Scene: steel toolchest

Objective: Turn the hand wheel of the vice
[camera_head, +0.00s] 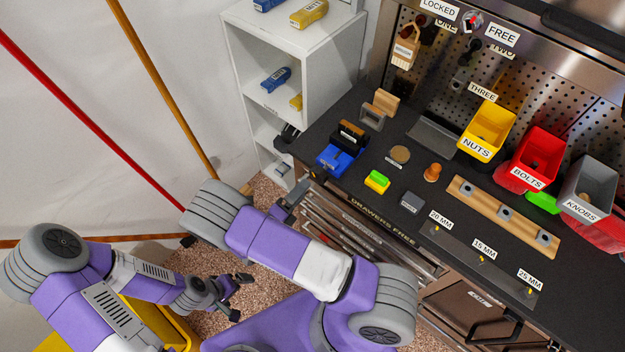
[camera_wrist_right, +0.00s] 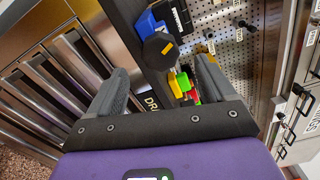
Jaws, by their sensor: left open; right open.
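The blue vice (camera_head: 337,160) with black jaws stands at the front left of the dark bench top. In the right wrist view, its blue body (camera_wrist_right: 150,25) is at the top, with a dark round hand wheel (camera_wrist_right: 158,48) bearing an orange mark. My right gripper (camera_wrist_right: 160,66) is open, its two fingers apart on either side of the wheel in that view; contact cannot be told. My left gripper (camera_head: 238,296) is open and empty, low, away from the bench.
A green and yellow block (camera_head: 377,181) sits right of the vice. Wooden blocks (camera_head: 385,102) stand behind it. Yellow, red and grey bins (camera_head: 487,130) line the back. A white shelf (camera_head: 300,50) stands left. Drawers (camera_head: 360,235) front the bench.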

